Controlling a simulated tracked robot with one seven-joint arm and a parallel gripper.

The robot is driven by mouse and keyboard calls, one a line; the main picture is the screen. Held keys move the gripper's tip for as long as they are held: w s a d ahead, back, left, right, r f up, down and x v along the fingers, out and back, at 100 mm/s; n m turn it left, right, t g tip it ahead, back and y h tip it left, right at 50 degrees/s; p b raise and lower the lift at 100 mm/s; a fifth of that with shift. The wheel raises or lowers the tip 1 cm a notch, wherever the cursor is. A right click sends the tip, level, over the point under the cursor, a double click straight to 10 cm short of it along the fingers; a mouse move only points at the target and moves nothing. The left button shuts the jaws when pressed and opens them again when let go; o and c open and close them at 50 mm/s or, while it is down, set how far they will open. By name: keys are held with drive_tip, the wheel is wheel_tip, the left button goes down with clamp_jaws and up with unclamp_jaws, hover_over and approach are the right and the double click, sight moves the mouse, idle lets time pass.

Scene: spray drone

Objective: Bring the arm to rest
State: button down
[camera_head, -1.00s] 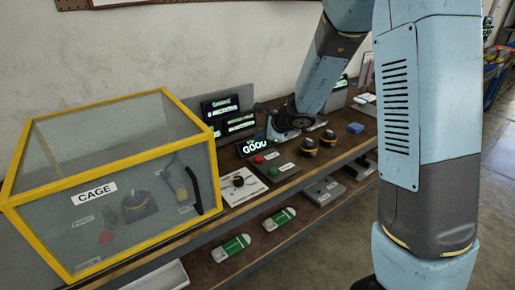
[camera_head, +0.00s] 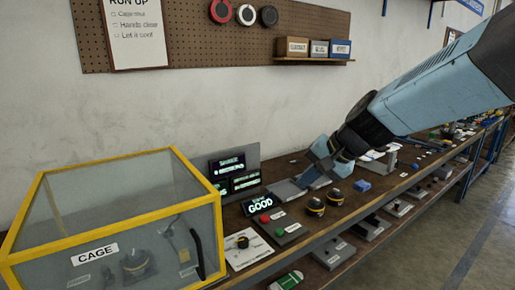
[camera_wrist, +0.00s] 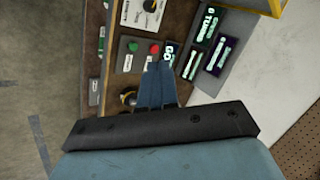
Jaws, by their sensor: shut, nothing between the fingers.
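My arm comes in from the upper right in the head view and slants down to the left over the bench (camera_head: 420,172). My gripper (camera_head: 320,162) hangs above the bench, near the back and to the right of the "GOOD" display (camera_head: 258,206). In the wrist view its two blue fingers (camera_wrist: 158,70) lie together, with nothing visible between them. Beyond the fingers, the wrist view shows a button box (camera_wrist: 136,54) with a red and a green button.
A yellow-framed clear cage (camera_head: 130,200) stands on the bench at the left. Two black-and-yellow round parts (camera_head: 315,206) and a blue block (camera_head: 362,185) lie below my gripper. Small boxes (camera_head: 318,48) sit on a wall shelf. The floor (camera_head: 480,250) at the right is clear.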

drive_tip(key=s+d+r+n+h, duration=0.1)
drive_tip(key=s+d+n+h, duration=0.1)
drive_tip(key=s+d, duration=0.4)
drive_tip(key=s+d+r+n+t+h, duration=0.1)
drive_tip(key=s+d+n+h, duration=0.2)
drive_tip(key=s, duration=0.4)
drive_tip(key=d+h, duration=0.1)
drive_tip(key=d, duration=0.1)
drive_tip(key=shift+s+d+r, duration=0.3)
drive_tip(key=shift+d, duration=0.1)
drive_tip(key=c, duration=1.8)
unclamp_jaws()
drive_tip(key=shift+c, duration=0.2)
